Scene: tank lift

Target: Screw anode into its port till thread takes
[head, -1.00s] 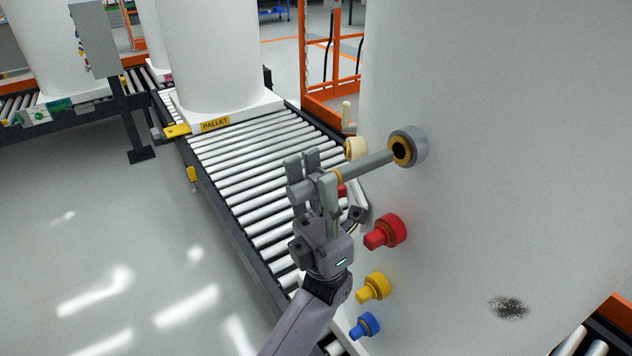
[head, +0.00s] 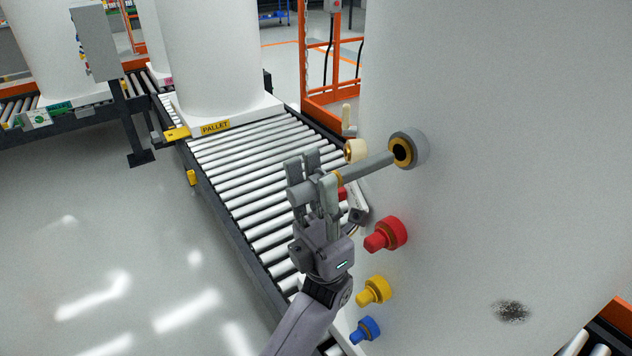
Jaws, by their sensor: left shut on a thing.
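The anode (head: 367,167) is a grey rod with a brass-coloured collar near my fingers. My left gripper (head: 316,187) is shut on its thicker left end. The rod points right and slightly up. Its tip is at the mouth of the port (head: 408,150), a grey ring with a brass inner rim and dark hole on the white tank (head: 520,180). Whether the tip is inside the hole or just in front of it, I cannot tell. My right gripper is not in view.
Red (head: 386,234), yellow (head: 373,290) and blue (head: 365,329) capped fittings stick out of the tank below the port. A cream fitting (head: 355,150) sits beside the rod. A roller conveyor (head: 255,165) with another tank on a pallet lies behind. A dark speckled patch (head: 511,311) marks the tank.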

